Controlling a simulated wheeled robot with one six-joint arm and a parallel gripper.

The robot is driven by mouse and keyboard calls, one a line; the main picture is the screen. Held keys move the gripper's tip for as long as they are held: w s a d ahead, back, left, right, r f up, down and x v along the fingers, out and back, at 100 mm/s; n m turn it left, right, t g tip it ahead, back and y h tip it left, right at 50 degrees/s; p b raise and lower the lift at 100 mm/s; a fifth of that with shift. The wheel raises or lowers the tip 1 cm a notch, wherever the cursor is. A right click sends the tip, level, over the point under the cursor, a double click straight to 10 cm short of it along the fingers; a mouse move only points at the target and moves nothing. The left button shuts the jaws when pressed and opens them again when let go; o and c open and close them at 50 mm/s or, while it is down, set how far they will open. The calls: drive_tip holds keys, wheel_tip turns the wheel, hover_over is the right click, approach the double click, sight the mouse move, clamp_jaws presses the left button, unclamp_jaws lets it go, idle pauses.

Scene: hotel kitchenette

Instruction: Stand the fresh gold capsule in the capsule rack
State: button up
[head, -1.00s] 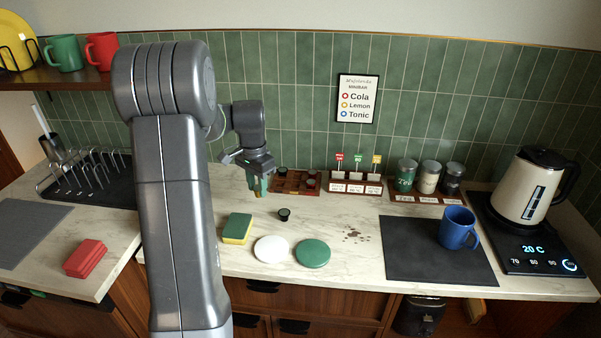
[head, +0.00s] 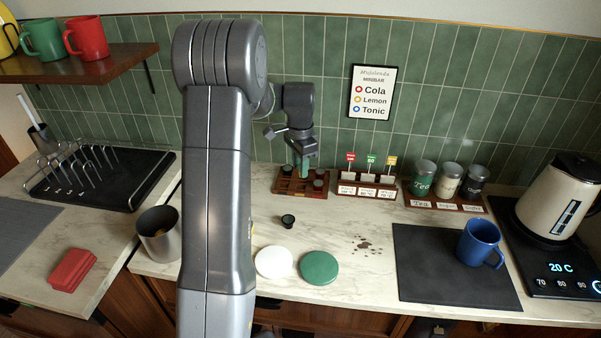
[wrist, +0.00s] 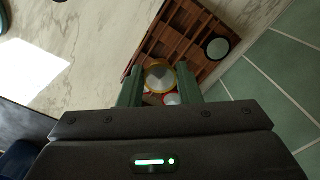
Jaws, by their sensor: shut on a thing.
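My gripper (head: 305,172) points down over the wooden capsule rack (head: 287,188) at the back of the counter. In the wrist view its two green fingers (wrist: 160,88) are shut on the gold capsule (wrist: 159,74), whose round gold lid faces the camera. The rack's slotted wood (wrist: 180,32) shows behind the capsule. I cannot tell whether the capsule touches the rack. A dark-rimmed capsule (wrist: 218,47) stands in the rack, and a red-rimmed one (wrist: 172,99) is partly hidden by the gripper. In the head view the fingers mostly hide the gold capsule.
A loose dark capsule (head: 288,220) is on the counter in front of the rack. A labelled box with small flags (head: 366,187) stands close to the rack's right. A steel bin (head: 159,236), a white disc (head: 273,262) and a green disc (head: 319,267) are nearer.

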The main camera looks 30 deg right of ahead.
wheel_tip(320, 180, down, 3)
drive_tip(key=shift+f, duration=0.2)
drive_tip(key=shift+f, duration=0.6)
drive_tip(key=o, duration=0.9)
drive_tip(key=shift+o, duration=0.2)
drive_tip(key=shift+r, duration=0.15)
drive_tip(key=shift+r, duration=0.35)
wheel_tip(320, 180, up, 12)
drive_tip(key=shift+r+b, duration=0.2)
drive_tip(key=shift+b, duration=0.2)
